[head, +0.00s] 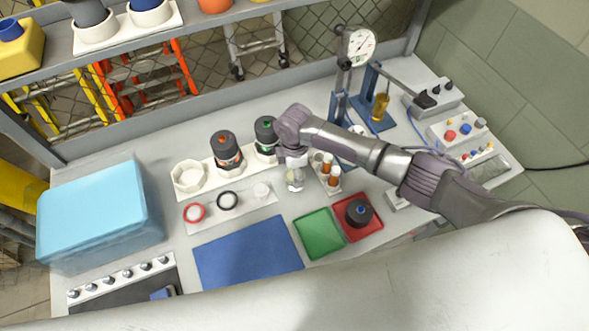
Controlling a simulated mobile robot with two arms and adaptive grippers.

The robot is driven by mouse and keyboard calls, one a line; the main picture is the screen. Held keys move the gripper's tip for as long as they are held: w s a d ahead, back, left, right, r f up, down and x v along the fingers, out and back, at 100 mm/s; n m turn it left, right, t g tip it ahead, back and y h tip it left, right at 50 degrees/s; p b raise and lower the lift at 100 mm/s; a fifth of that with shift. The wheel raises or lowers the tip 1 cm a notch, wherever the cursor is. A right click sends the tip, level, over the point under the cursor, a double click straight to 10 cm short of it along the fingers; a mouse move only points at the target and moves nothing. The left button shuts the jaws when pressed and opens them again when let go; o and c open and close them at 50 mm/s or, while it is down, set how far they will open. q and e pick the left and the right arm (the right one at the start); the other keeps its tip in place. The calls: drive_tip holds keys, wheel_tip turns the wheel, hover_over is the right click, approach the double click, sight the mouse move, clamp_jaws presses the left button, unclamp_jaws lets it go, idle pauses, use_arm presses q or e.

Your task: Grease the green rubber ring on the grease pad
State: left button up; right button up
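My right arm comes in from the right, and its gripper (292,163) points down over the middle of the bench. A small pale round item (295,180) shows right below it. I cannot tell whether the fingers are open, shut or holding anything. I cannot make out a green rubber ring; it may be hidden by the gripper. A white strip (240,207) left of the gripper bears a red ring (194,212), a black ring (227,200) and a small white piece (262,190). I cannot tell which item is the grease pad. My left gripper is out of view.
Two dark canisters (226,150) (265,136) stand behind the strip. A rack of orange-capped vials (328,173) is close right of the gripper. A green tray (319,234), a red tray (372,229) and a blue mat (248,252) lie in front. A gauge stand (340,105) rises behind.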

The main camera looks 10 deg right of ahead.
drive_tip(key=shift+r+p, duration=0.65)
drive_tip(key=shift+r, duration=2.35)
drive_tip(key=shift+r, duration=0.1)
